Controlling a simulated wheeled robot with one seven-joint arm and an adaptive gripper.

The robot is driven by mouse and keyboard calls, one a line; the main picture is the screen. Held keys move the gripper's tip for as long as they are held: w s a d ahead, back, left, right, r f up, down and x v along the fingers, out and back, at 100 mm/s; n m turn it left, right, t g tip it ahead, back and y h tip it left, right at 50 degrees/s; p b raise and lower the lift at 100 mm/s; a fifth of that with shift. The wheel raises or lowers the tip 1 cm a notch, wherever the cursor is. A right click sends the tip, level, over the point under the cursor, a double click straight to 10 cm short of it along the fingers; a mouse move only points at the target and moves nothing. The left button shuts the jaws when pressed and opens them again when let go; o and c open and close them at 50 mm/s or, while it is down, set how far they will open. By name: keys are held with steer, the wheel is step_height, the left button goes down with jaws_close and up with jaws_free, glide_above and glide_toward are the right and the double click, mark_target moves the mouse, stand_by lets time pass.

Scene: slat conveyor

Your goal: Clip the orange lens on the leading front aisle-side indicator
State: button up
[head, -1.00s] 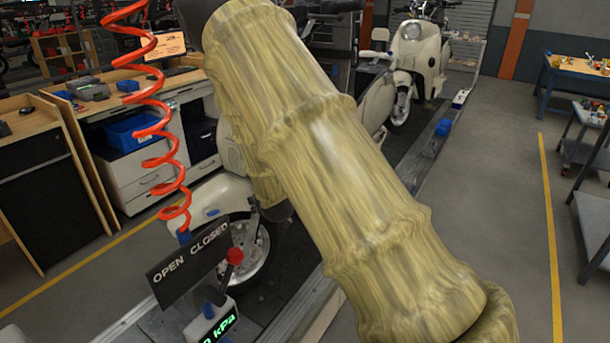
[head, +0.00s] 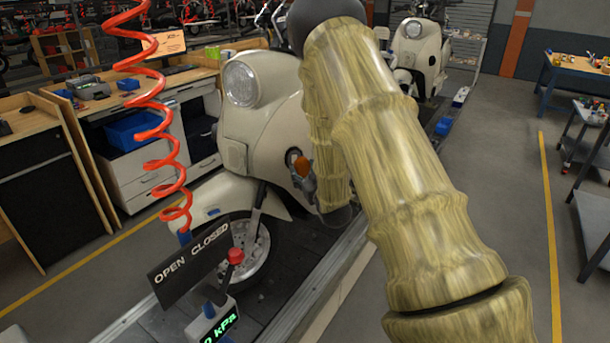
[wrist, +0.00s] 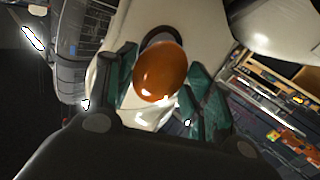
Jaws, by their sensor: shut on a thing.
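An orange lens (wrist: 160,72) sits between the green-padded fingers of my gripper (wrist: 158,88) in the wrist view. It hides part of a dark round ring (wrist: 162,36) on the cream scooter body just beyond it. The wrist view does not show clearly whether lens and ring touch. In the head view the lens (head: 301,166) shows small at my gripper (head: 306,178), beside the front of the leading cream scooter (head: 238,120), on its aisle side. My arm hides part of the scooter's side.
The leading scooter stands on the slat conveyor (head: 300,300); a second cream scooter (head: 418,52) stands behind. A red coiled hose (head: 160,128) and an OPEN CLOSED sign (head: 190,264) are at the near left. The aisle floor (head: 490,190) right of the conveyor is clear.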

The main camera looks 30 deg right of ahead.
steer(key=shift+b+x, duration=0.35)
steer(key=shift+x, duration=2.6)
steer(key=shift+f, duration=0.15)
steer(key=shift+w+b, duration=0.25)
steer(key=shift+b, duration=0.2)
steer(key=o, duration=1)
steer(key=shift+o, duration=0.2)
steer(key=v, duration=1.2)
